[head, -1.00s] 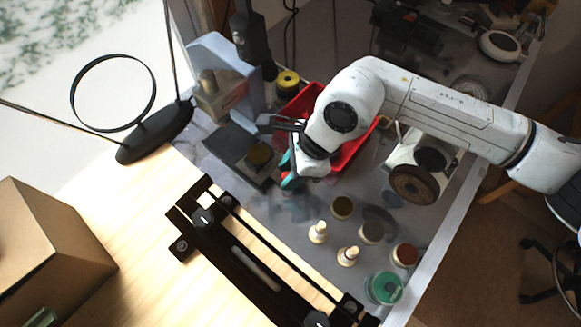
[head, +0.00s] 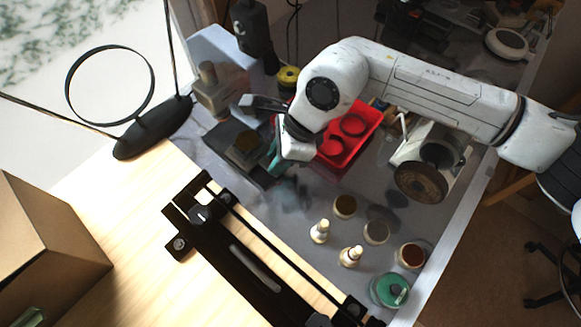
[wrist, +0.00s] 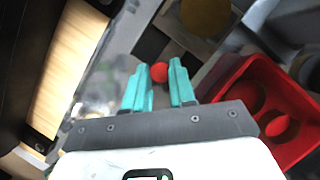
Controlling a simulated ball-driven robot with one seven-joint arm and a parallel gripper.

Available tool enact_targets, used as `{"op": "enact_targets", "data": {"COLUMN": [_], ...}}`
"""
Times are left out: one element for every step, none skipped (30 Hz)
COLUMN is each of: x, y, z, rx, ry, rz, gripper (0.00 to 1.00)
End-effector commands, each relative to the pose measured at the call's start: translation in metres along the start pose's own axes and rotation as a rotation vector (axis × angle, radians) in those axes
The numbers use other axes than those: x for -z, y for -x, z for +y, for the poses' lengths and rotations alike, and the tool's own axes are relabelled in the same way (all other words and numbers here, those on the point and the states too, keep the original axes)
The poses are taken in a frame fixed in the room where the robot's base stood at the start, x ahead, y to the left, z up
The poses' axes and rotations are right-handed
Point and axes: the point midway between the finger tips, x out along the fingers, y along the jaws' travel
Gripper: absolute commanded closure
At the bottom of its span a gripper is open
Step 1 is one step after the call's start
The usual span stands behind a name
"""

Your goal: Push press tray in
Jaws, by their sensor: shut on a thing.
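The press has a pale blue body (head: 222,55) with a dark upright (head: 252,30) at the upper left of the grey table. The disc also shows at the top of the wrist view (wrist: 206,15). My gripper (head: 273,160) is at the tray's front end. In the wrist view its teal fingers (wrist: 159,85) are shut on a small red knob (wrist: 159,71) at the tray's front. The head view hides the knob behind my gripper.
A red compartment bin (head: 345,145) stands close right of my gripper. A spool holder (head: 422,180) is beyond it. Jars, two pegs (head: 320,231) and a green-lidded jar (head: 390,290) stand nearer. A black rail frame (head: 240,255) lies along the wooden table.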

Motion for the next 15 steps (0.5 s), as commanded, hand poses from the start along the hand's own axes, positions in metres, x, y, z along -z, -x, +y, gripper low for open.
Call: {"op": "enact_targets", "data": {"x": [-0.005, -0.01, -0.015, -0.02, -0.024, -0.028, -0.032, -0.035, -0.038, -0.041, -0.042, -0.044, -0.045, -0.045, -0.046], "y": [-0.01, -0.012, -0.014, -0.016, -0.017, -0.018, -0.019, -0.02, -0.02, -0.02, -0.02, -0.02, -0.02, -0.019, -0.019], "z": [-0.01, -0.014, -0.021, -0.025, -0.029, -0.034, -0.038, -0.041, -0.044, -0.046, -0.048, -0.049, -0.05, -0.051, -0.051], "rx": [0.004, 0.005, 0.005, 0.005, 0.005, 0.004, 0.004, 0.005, 0.004, 0.004, 0.004, 0.004, 0.004, 0.005, 0.005], "ry": [0.003, 0.004, 0.003, 0.002, 0.003, 0.001, 0.002, 0.001, 0.0, 0.0, -0.001, -0.001, -0.001, -0.001, -0.002], "rz": [0.003, 0.003, 0.003, 0.002, 0.003, 0.003, 0.002, 0.002, 0.002, 0.001, 0.001, 0.0, 0.0, -0.001, -0.001], "gripper": [1.0, 1.0, 1.0, 1.0, 1.0, 1.0, 1.0, 1.0, 1.0, 1.0, 1.0, 1.0, 1.0, 1.0, 1.0]}}
